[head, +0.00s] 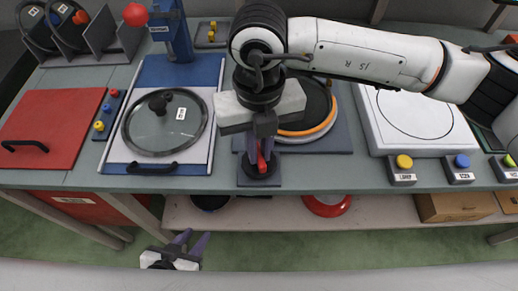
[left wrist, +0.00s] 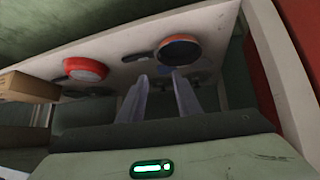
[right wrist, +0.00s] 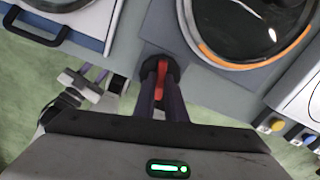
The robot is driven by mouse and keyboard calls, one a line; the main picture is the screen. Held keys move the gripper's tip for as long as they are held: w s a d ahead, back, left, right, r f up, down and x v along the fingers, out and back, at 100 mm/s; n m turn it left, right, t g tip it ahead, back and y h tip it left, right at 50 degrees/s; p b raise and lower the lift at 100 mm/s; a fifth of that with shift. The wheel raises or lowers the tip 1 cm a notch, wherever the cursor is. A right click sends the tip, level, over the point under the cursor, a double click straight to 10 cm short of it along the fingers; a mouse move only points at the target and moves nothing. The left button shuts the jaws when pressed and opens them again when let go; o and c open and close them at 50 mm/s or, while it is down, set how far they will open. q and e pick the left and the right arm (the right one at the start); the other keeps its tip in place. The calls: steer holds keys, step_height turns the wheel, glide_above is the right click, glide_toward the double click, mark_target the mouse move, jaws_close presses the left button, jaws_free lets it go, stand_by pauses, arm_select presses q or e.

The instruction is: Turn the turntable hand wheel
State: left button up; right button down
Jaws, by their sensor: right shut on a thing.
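The turntable hand wheel is a small dark wheel with a red handle (head: 261,164) on a grey base plate (head: 245,181) at the counter's front edge. My right gripper (head: 263,158) points down and is shut on the red handle, hiding part of the wheel. The right wrist view shows the red handle (right wrist: 161,80) between the fingertips. The turntable (head: 330,128), with an orange rim around a dark pan, stands behind the wheel, partly hidden by my right arm. My left gripper (head: 194,240) is open and empty, low in front of the counter.
A glass lid (head: 140,128) lies on a white and blue station left of the wheel. A red board (head: 40,130) is further left. A white plate unit (head: 410,115) and button boxes (head: 403,170) are at right. A shelf (head: 270,212) below the counter holds pans and a box.

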steer(key=shift+f+n+b, duration=0.3)
steer(key=shift+n+b, duration=0.5)
steer(key=shift+b, duration=0.15)
steer(key=shift+n+b, duration=0.5)
steer(key=shift+b, duration=0.1)
steer(key=n+b, duration=0.2)
steer(key=b, duration=0.1)
steer(key=shift+n, duration=0.3)
steer(key=n+b, duration=0.3)
steer(key=shift+r+n, duration=0.1)
steer(key=shift+n, duration=0.2)
steer(key=n+b, duration=0.2)
steer(key=shift+n, duration=0.4)
steer(key=shift+r+n+b, duration=0.15)
steer(key=shift+n+b, duration=0.5)
steer(key=shift+n, duration=0.55)
arm_select(q)
step_height(320, 180, down, 9)
steer(key=w+d+b, duration=0.1)
steer(key=shift+d+h, duration=0.3)
steer(key=shift+d, duration=0.05)
arm_select(e)
steer(key=shift+n, duration=1.5)
steer(key=shift+r, duration=0.1)
